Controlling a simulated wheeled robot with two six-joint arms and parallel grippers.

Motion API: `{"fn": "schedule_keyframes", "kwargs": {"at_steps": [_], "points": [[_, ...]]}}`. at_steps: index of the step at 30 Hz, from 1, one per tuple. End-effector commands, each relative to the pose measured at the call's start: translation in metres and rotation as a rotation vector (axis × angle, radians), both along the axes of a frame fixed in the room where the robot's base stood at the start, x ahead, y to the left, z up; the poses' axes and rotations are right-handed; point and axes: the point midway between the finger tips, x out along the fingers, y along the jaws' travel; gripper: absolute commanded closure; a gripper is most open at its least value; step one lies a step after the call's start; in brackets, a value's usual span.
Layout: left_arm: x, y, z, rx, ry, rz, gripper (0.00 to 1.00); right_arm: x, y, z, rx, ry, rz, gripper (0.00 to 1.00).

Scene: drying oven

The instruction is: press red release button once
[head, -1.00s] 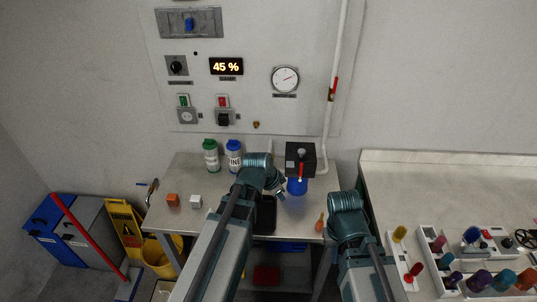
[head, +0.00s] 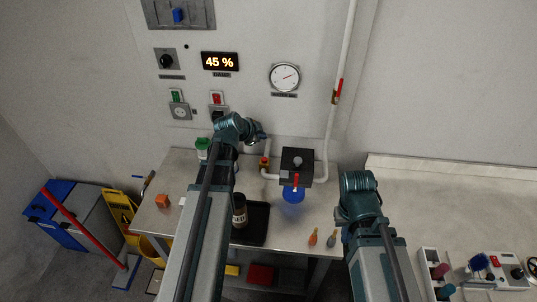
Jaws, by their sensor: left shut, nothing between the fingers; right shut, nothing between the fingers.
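A small red button on a yellow housing (head: 264,163) sits low by the wall, just left of the black box on the table. A red switch (head: 217,97) is on the wall panel above a dark socket. I cannot tell from the picture which of them is the release button. My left gripper (head: 259,139) is shut and empty, in front of the lower wall panel and above the yellow housing in the picture, apart from it as far as I can see. My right arm is over the gap right of the table; its wrist hides its fingers.
A black box (head: 297,166) with a blue-lit vessel (head: 293,193) and a white pipe (head: 346,60) stand right of the button. A dark tray (head: 257,222) holds a brown jar (head: 240,212). A green-capped bottle (head: 202,147) is partly hidden by my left arm.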

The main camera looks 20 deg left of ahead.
Motion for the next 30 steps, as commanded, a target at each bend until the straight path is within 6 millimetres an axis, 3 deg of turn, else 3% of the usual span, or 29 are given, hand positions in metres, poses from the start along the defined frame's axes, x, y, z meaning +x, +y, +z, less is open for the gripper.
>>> {"fn": "schedule_keyframes", "kwargs": {"at_steps": [14,20,30], "points": [[0.000,0.000,-0.006,-0.001,0.001,0.000,1.00,0.000,0.000,-0.006,0.000,0.000,0.001,1.00],[0.000,0.000,-0.024,-0.001,0.001,0.000,1.00,0.000,0.000,-0.023,0.000,0.000,0.002,1.00],[0.000,0.000,-0.070,-0.001,0.001,0.000,1.00,0.000,0.000,-0.070,-0.001,0.000,0.002,1.00]]}}
